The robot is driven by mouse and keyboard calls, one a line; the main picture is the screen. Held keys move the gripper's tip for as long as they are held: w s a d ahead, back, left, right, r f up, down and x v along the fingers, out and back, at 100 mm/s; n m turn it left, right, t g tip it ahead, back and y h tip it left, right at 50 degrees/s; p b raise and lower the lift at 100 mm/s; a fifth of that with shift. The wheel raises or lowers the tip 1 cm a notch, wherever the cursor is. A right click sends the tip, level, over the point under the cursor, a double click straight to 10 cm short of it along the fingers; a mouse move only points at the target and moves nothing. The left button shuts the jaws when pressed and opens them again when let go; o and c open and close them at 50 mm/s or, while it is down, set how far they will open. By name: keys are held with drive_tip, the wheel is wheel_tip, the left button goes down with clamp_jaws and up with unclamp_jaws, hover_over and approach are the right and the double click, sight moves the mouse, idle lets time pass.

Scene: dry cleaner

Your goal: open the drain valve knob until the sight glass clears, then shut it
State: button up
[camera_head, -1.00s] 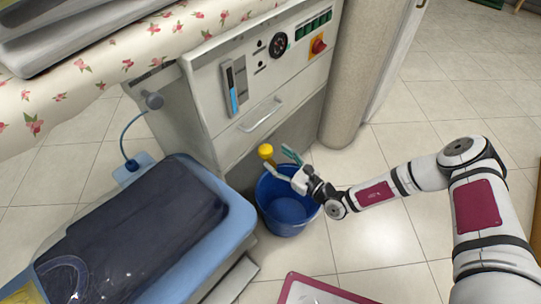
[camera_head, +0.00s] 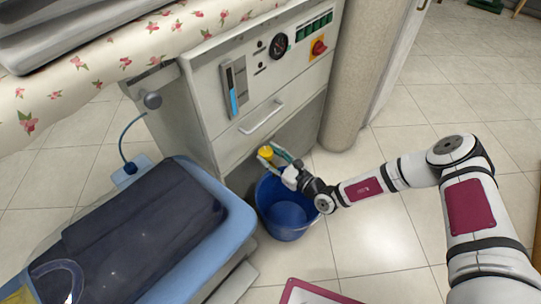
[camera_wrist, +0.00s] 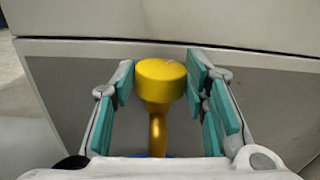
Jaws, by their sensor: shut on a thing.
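The yellow drain valve knob (camera_head: 265,152) sits at the low front of the grey machine, above the blue bucket. In the wrist view the knob (camera_wrist: 161,80) stands between the teal finger pads, with its yellow stem below it. My gripper (camera_head: 272,152) is shut on the knob; the right pad touches its side in the wrist view, and contact on the left is harder to see. The sight glass (camera_head: 234,86) is a tall slot on the machine's front panel, with blue in its lower part and grey above.
A blue bucket (camera_head: 286,222) stands on the floor under my gripper. A drawer handle (camera_head: 261,117) sticks out above the knob. A round column (camera_head: 355,80) stands at right, with open tiled floor beyond.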

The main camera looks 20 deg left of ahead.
drive_tip(key=shift+w, duration=0.1)
drive_tip(key=n+g+b, duration=0.1)
drive_tip(key=g+b, duration=0.1)
drive_tip(key=shift+w+d+f+n+y+b, duration=0.1)
drive_tip(key=shift+w+f+n+y+b, duration=0.1)
drive_tip(key=shift+n+y+b, duration=0.15)
drive_tip(key=n+g+b, duration=0.2)
drive_tip(key=g+b, duration=0.1)
drive_tip(key=shift+w+g+y, duration=0.2)
drive_tip(key=shift+g+y, duration=0.15)
drive_tip(key=shift+g, duration=0.05)
drive_tip(key=shift+w+r+n+g+b, duration=0.15)
drive_tip(key=shift+n+g+b, duration=0.3)
drive_tip(key=shift+n+g, duration=0.65)
drive_tip(key=shift+w+n+g+b, duration=0.15)
drive_tip(key=shift+n+g+b, duration=0.4)
drive_tip(key=shift+g, duration=0.85)
drive_tip(key=shift+n+g, duration=0.3)
drive_tip(key=o, duration=1.1)
drive_tip(key=v, duration=1.2)
drive_tip(key=shift+w+r, duration=0.1)
drive_tip(key=shift+r, duration=0.25)
